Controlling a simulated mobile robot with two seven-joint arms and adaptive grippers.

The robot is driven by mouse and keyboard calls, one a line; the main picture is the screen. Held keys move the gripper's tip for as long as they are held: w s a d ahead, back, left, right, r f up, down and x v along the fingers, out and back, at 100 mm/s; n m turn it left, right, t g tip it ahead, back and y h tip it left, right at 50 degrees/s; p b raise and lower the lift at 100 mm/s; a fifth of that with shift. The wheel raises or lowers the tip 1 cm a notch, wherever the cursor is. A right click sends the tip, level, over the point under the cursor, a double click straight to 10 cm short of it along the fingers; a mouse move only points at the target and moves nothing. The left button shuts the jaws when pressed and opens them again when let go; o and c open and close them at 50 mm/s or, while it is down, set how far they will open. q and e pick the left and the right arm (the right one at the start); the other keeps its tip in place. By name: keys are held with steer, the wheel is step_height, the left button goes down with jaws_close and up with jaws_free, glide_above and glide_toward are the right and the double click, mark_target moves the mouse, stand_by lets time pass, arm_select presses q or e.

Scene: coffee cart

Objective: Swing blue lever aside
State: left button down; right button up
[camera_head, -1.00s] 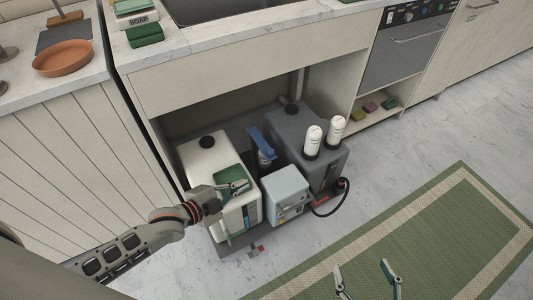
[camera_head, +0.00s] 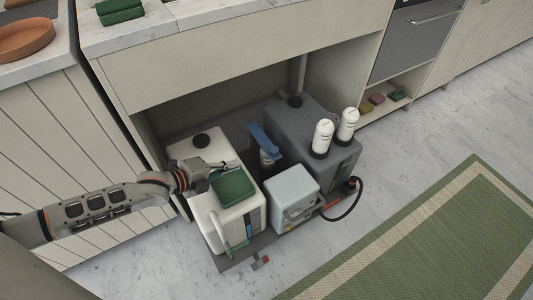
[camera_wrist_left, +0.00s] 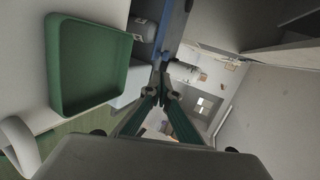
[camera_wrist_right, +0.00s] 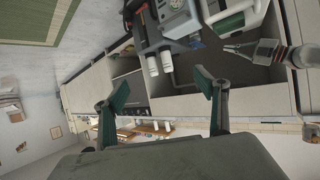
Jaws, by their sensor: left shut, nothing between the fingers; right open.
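The blue lever (camera_head: 263,137) stands upright on a dark valve between the white tank and the grey tank under the sink. In the left wrist view the blue lever (camera_wrist_left: 172,28) shows just beyond the fingertips; I cannot tell whether they touch. My left gripper (camera_head: 232,164) is shut and empty, above the white tank and left of the lever. Its fingertips also meet in the left wrist view (camera_wrist_left: 160,72). My right gripper (camera_wrist_right: 158,88) is open and empty in its wrist view, away from the lever, and is outside the head view.
A green tray (camera_head: 233,188) sits on the white tank (camera_head: 206,212) beside my left gripper. A light blue box (camera_head: 291,195) and the grey tank (camera_head: 337,163) with two white bottles stand to the right. The counter (camera_head: 230,12) overhangs the tanks. The floor (camera_head: 420,140) at right is clear.

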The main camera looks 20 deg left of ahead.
arm_select(q)
steer(key=shift+w, duration=0.1)
steer(key=b, duration=0.3)
glide_toward(273, 151)
steer(key=shift+s+a+f, duration=0.2)
steer(key=shift+s+f, duration=0.05)
steer(key=shift+f, duration=0.3)
steer(key=shift+s+a+f, duration=0.25)
steer(key=shift+f, duration=0.3)
steer(key=w+d, duration=0.1)
steer(key=w, duration=0.1)
steer(key=w+d+b, duration=0.1)
steer(key=w, duration=0.1)
steer(key=w+d+f+b, duration=0.1)
steer(key=w, duration=0.1)
steer(key=shift+w+d, duration=0.1)
arm_select(e)
steer(key=a+m, duration=0.1)
steer(key=a, duration=0.1)
steer(key=a+m, duration=0.1)
steer(key=m, duration=0.1)
steer(key=s+a+m+y, duration=0.1)
steer(key=a, duration=0.1)
steer(key=shift+a+f+m+t, duration=0.1)
steer(key=shift+a+m+t, duration=0.2)
steer(key=shift+a, duration=0.05)
arm_select(q)
steer(key=shift+d, duration=0.1)
arm_select(e)
steer(key=shift+d, duration=0.1)
